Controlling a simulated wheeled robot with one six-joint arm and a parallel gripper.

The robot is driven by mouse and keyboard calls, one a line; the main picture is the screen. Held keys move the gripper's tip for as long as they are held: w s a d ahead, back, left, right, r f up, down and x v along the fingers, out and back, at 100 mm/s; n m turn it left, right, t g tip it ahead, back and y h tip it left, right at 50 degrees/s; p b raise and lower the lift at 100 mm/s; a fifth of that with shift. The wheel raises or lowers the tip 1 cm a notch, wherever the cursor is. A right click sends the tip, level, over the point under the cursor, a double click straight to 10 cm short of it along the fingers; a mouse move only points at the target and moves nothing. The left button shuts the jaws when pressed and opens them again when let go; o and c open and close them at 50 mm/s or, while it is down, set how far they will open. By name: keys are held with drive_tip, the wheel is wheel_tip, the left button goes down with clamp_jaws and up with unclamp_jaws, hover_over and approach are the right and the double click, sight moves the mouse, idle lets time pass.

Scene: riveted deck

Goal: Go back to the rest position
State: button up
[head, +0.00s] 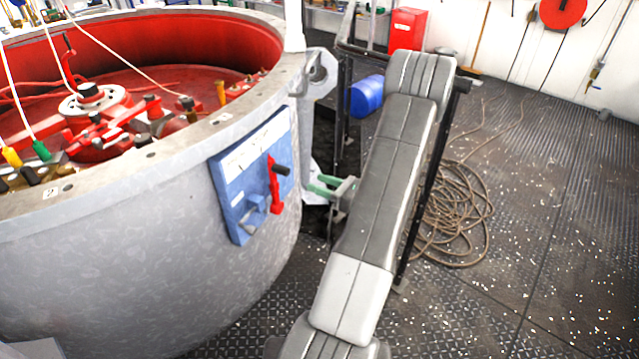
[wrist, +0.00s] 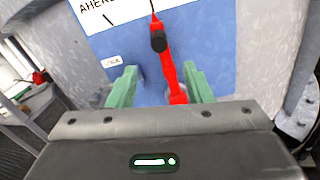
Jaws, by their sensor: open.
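My gripper (head: 328,186) has green fingers and is in the middle of the head view, at the end of my grey arm. It is just right of a blue panel (head: 235,190) on the outside of a large round grey tank (head: 130,265). In the wrist view my gripper (wrist: 158,90) is open, with its fingers apart and facing the panel. A red lever (head: 274,185) with a black knob is on the panel. In the wrist view the red lever (wrist: 168,65) shows between the fingers, nearer the right one. I cannot tell whether they touch it.
The tank's rim (head: 200,130) carries tethered coloured plugs, with red machinery inside. A coiled rope (head: 455,210) lies on the deck to the right. The deck at far right is open.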

sight(272, 170)
drive_tip(key=b+x, duration=0.2)
drive_tip(key=x, duration=1.2)
drive_tip(key=shift+a+f, duration=0.1)
drive_tip(key=shift+s+a+n, duration=0.1)
drive_tip(key=shift+s+n, duration=0.2)
drive_tip(key=shift+s, duration=0.15)
